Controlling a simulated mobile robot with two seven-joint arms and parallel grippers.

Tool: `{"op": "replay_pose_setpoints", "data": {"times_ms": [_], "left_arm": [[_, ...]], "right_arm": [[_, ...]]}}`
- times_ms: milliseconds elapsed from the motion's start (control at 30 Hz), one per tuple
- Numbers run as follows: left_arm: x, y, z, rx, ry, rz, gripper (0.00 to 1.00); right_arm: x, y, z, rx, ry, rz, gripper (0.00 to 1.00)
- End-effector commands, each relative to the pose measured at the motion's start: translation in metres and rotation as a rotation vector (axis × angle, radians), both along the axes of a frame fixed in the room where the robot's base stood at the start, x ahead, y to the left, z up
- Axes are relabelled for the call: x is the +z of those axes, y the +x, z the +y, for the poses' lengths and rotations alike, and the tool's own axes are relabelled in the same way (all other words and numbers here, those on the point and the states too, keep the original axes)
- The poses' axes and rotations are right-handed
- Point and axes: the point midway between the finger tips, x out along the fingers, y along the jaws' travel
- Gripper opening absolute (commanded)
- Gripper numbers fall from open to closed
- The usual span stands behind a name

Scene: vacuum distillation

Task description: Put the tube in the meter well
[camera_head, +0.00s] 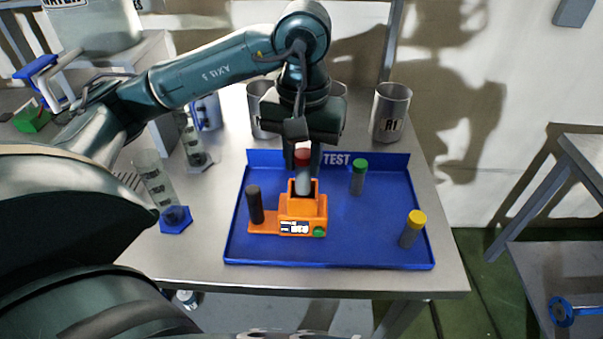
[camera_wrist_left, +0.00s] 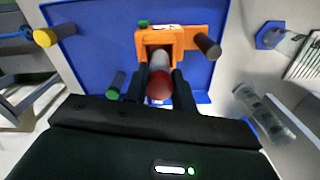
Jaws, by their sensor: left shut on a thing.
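A tube with a red cap (camera_head: 302,157) is held upright by my left gripper (camera_head: 302,165), which is shut on it. Its pale lower body is over the well of the orange meter (camera_head: 303,212), with the lower end hidden by the meter's front wall. I cannot tell how deep it is. In the left wrist view the red cap (camera_wrist_left: 159,85) lies between the two dark fingers (camera_wrist_left: 159,88), and the body runs to the orange meter (camera_wrist_left: 167,38). The meter has a display, a green button and a black-capped piece on its left. My right gripper is not in view.
The meter stands in a blue tray (camera_head: 380,255) marked TEST. A green-capped tube (camera_head: 359,178) and a yellow-capped tube (camera_head: 411,230) stand to its right. Metal beakers, including one marked A1 (camera_head: 390,112), are behind. A clear cylinder (camera_head: 155,178) stands at left.

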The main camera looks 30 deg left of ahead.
Motion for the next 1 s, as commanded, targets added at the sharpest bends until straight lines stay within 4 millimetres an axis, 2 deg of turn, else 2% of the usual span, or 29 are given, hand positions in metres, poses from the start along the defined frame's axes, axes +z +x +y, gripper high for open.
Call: {"op": "replay_pose_setpoints", "data": {"times_ms": [267,633,667,900,1000], "left_arm": [[-0.034,-0.001,0.0,-0.001,0.0,0.003,0.04],[-0.042,0.0,0.0,-0.001,0.0,0.0,0.04],[-0.041,0.0,0.0,-0.001,0.0,0.0,0.27],[-0.039,0.0,0.0,-0.001,0.0,0.0,0.46],[-0.039,0.0,0.0,-0.001,0.0,0.0,0.48]], "right_arm": [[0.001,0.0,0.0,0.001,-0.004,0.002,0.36],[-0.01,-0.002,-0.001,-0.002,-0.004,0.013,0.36],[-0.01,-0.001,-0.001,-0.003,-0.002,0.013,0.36],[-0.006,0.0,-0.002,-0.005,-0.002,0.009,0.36],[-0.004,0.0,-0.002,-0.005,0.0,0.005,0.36]]}}
